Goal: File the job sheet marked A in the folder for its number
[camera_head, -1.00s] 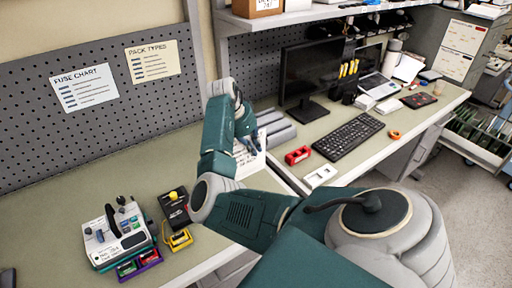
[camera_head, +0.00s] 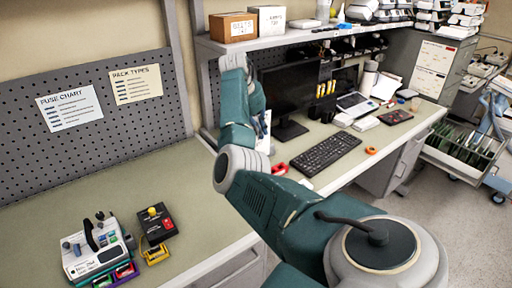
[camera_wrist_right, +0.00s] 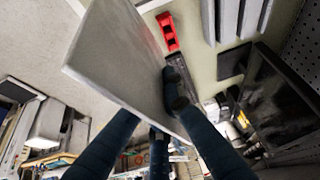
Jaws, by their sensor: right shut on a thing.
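My right gripper (camera_head: 260,126) is over the desk, partly hidden behind its own arm. It is shut on a pale flat sheet (camera_head: 265,143), which stands roughly upright beside the monitor. In the right wrist view the sheet (camera_wrist_right: 120,60) is a large plain pale panel, tilted, between the dark fingers of the gripper (camera_wrist_right: 165,105). No letter or number can be read on it. The folders (camera_head: 467,144) are green and stand in a row in an open drawer at the right. Their labels are too small to read. My left gripper is not in view.
The desk holds a monitor (camera_head: 291,92), keyboard (camera_head: 326,152), red block (camera_head: 279,169) and orange tape roll (camera_head: 371,150). A pump device (camera_head: 95,247) and black box (camera_head: 157,222) stand at the left. Floor (camera_head: 455,200) is clear before the drawer.

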